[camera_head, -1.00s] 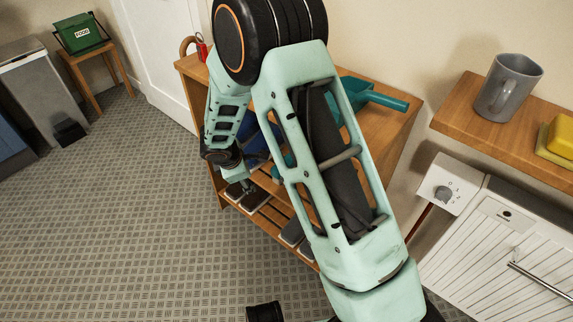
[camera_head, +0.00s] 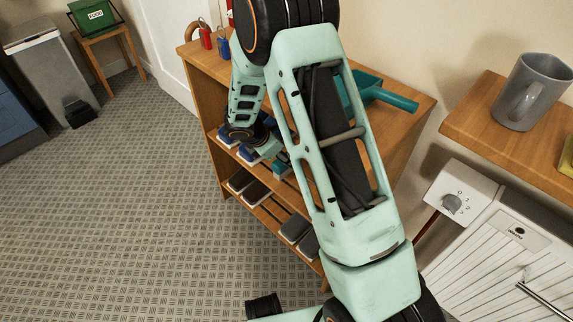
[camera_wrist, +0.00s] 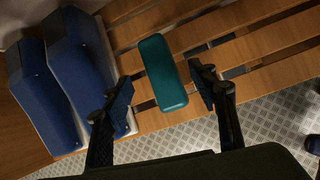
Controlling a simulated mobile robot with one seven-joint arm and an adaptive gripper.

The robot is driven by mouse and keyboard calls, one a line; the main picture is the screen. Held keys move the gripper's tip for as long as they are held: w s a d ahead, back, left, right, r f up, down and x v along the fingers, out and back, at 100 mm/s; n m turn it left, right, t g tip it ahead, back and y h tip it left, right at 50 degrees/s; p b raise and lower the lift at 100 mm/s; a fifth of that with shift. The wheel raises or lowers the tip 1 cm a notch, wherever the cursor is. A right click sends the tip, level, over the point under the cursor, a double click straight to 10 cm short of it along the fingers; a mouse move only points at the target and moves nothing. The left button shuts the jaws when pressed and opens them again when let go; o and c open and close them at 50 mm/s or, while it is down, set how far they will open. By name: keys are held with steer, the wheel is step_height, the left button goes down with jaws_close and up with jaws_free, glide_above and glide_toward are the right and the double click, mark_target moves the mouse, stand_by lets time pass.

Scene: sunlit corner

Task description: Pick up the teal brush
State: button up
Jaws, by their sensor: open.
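The teal brush (camera_wrist: 165,74) shows in the wrist view as a rounded teal block lying on the slatted wooden shelf (camera_wrist: 252,44). My gripper (camera_wrist: 163,84) is open, one dark finger on each side of the brush's near part, with visible gaps and nothing held. In the head view, a small part of the teal brush (camera_head: 281,167) shows on the rack's upper slatted shelf, beside my gripper (camera_head: 270,153). My arm hides much of that shelf. A teal dustpan-like item (camera_head: 372,94) with a handle lies on the rack's top.
Blue objects with pale undersides (camera_wrist: 78,65) stand close left of my gripper in the wrist view. Dark, pale-edged items (camera_head: 257,193) lie on the lower shelf. Keys with red and blue tags (camera_head: 206,36) are on the rack top.

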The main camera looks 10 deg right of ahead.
steer(key=b+x, duration=0.1)
steer(key=x, duration=0.3)
steer(key=shift+f, duration=0.15)
steer(key=c, duration=1.4)
steer(key=shift+r, duration=0.75)
steer(key=s+a+p, duration=0.1)
steer(key=s+a, duration=0.6)
steer(key=a, duration=0.2)
steer(key=s+a+p, duration=0.1)
steer(key=s+a, duration=0.3)
steer(key=shift+s+a+p, duration=0.3)
steer(key=shift+a, duration=0.1)
